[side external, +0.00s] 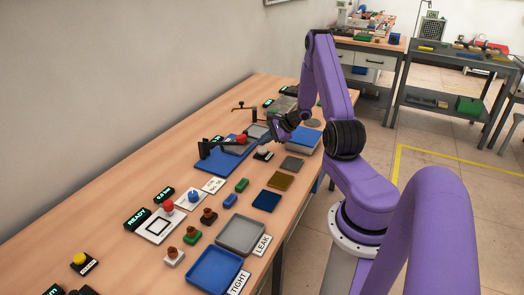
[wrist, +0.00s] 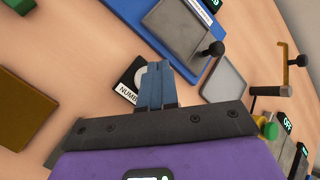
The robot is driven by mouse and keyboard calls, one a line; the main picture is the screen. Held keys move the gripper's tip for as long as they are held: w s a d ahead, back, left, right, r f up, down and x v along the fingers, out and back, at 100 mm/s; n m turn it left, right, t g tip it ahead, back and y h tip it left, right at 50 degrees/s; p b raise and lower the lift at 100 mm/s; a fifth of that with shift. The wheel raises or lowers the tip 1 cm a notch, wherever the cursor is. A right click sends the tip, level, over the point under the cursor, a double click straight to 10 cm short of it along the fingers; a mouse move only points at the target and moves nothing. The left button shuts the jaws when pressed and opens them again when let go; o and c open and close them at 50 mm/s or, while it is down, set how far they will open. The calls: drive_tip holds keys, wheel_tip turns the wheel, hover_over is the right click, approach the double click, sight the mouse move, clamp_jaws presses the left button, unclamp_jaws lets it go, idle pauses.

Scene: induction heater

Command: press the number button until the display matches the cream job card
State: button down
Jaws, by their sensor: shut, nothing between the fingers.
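The number button (wrist: 130,82) sits on a small base with a partly covered label reading "NUMB" in the wrist view. In the side view it is a pale cap on a dark block (side external: 263,154). My gripper (wrist: 155,68) is shut and empty, its blue-grey fingertips over the button and hiding part of it. In the side view my gripper (side external: 271,142) is just above and beside the button; contact cannot be told. A green-lit display (wrist: 214,4) is cut off at the wrist view's top edge. I cannot identify the cream job card with certainty.
A blue board (side external: 218,163) with a grey plate and a red-knobbed black lever (side external: 240,140) stands left of my gripper. A brass hook (wrist: 297,58) rises at the wrist view's right. Trays, buttons and displays fill the near bench.

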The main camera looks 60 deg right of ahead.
sight(264, 150)
drive_tip(key=shift+r, duration=2.3)
